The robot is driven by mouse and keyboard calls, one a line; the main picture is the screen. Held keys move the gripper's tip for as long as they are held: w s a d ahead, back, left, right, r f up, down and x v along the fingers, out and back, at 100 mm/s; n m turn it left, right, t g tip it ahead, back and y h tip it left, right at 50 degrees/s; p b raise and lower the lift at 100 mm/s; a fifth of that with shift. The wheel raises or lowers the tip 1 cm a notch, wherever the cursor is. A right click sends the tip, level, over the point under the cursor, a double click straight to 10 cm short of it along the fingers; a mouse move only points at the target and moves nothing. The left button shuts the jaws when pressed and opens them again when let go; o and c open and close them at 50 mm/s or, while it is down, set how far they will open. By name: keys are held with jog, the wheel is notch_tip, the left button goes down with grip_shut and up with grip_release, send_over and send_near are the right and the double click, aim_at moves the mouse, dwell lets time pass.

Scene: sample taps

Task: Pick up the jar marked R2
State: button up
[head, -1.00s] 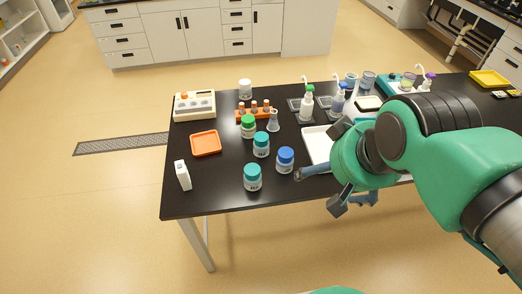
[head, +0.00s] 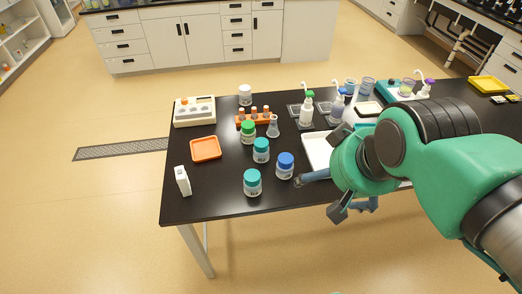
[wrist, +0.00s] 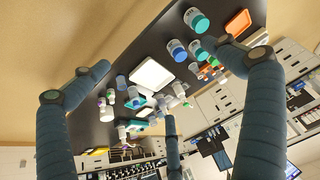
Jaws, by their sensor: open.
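Several white jars with coloured caps stand upright on the black table: a teal-capped jar (head: 252,183) near the front edge, another teal-capped jar (head: 261,151) behind it, a blue-capped jar (head: 285,167) to the right, and a green-capped jar (head: 248,133) farther back. Their labels are too small to read, so I cannot tell which is R2. My gripper (head: 322,197) is open and empty, to the right of the blue-capped jar and near the table's front edge. In the wrist view its fingers are spread wide, and the jars show at the top, near the right finger.
An orange tray (head: 205,149), a white box (head: 183,181) and an orange tube rack (head: 253,119) lie around the jars. A flask (head: 273,127) stands beside the rack. A white tray (head: 318,149) lies behind my gripper. The front left of the table (head: 213,201) is clear.

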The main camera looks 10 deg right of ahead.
jog(key=c, duration=0.7)
jog(key=g+p, duration=0.4)
jog(key=p, duration=0.7)
send_over(262, 143)
jog(key=shift+n, duration=0.3)
jog(key=f, duration=2.2)
jog(key=shift+s+d+f, duration=0.1)
jog(key=shift+s+f, duration=0.15)
jog(key=shift+w+f, duration=0.1)
jog(key=shift+f, duration=0.15)
